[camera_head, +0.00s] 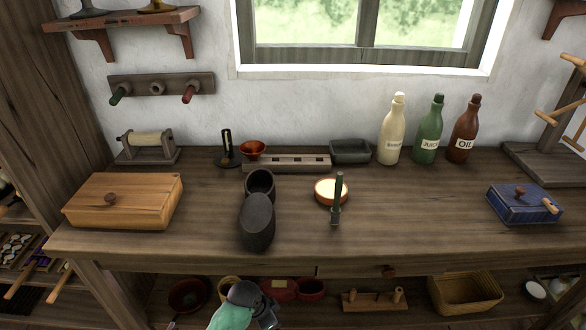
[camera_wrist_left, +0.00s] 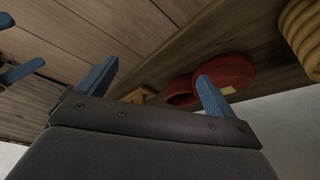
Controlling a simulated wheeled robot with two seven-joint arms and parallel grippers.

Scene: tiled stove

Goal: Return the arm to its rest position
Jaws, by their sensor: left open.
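My left gripper (camera_wrist_left: 157,72) shows in the left wrist view with its two blue fingers apart. Nothing is between them. In the head view a teal and dark part of my arm shows at the bottom edge, in front of the lower shelf and below the bench top (camera_head: 400,225). The fingers cannot be made out clearly there.
The lower shelf holds red pots (camera_head: 312,288) and a basket (camera_head: 465,292).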

